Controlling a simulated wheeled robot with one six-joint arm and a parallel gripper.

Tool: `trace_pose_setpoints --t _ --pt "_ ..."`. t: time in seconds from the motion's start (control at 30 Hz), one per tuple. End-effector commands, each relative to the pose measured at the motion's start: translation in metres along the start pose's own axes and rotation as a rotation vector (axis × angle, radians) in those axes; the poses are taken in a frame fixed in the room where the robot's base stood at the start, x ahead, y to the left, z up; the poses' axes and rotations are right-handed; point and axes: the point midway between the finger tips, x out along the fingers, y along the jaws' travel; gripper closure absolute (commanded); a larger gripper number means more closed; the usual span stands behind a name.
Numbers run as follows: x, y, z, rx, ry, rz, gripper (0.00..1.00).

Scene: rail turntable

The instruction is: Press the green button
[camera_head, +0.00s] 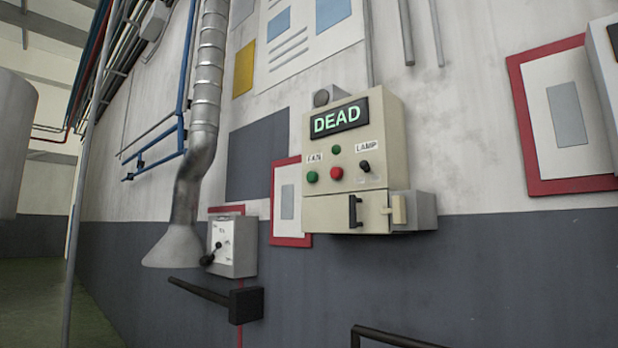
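The green button (312,176) is a small round button on the front of a beige control box (386,128) on the wall, right of the picture's middle. It sits under a label reading "FAN", just left of a red button (337,173). A dark display (340,118) above them shows "DEAD" in green letters. Nothing covers the green button, and nothing touches it. My gripper does not show in this view, so I cannot see whether it is open or shut.
A black toggle (364,166) sits under "LAMP", right of the buttons. A dark handle (354,211) is below. A grey lever box (232,246) and a metal duct (206,90) are left. Black bars (205,292) show low in front of the wall.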

Motion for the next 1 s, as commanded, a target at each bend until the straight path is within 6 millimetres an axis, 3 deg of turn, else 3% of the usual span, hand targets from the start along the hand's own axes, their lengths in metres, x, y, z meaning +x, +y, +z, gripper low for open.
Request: trace_pose_setpoints --t 0.07,1.0 --pt "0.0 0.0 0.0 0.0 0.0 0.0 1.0" --pt "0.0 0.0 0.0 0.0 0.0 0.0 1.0"
